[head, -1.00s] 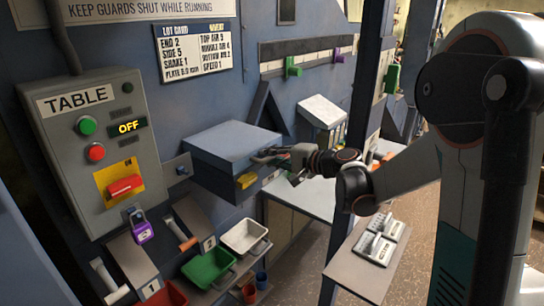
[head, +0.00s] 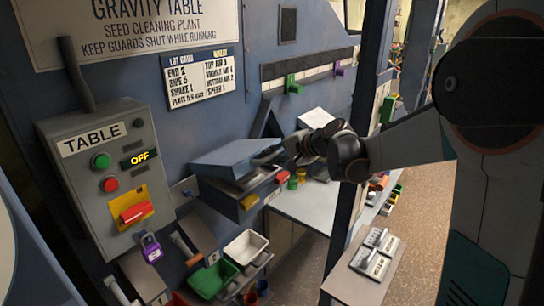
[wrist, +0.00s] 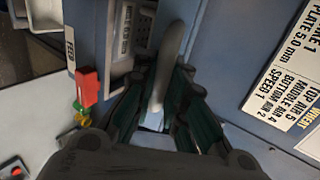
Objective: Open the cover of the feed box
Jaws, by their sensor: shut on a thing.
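The feed box (head: 225,196) is a blue-grey box on the wall, right of the control panel in the head view. Its cover (head: 236,153) stands tilted up, raised at the front, with a dark gap below it. My gripper (head: 270,157) is at the cover's right front. In the wrist view my gripper (wrist: 158,100) has its dark green-lined fingers shut around a grey bar-like handle (wrist: 172,55). The head view hides the exact contact behind the fingers. A red block (wrist: 86,88) is beside the box wall in the wrist view, and shows in the head view (head: 282,177).
The TABLE control panel (head: 100,165) is at left, reading OFF. Trays (head: 212,279) sit below the box. A pale table (head: 300,208) and a blue post (head: 368,90) stand to the right.

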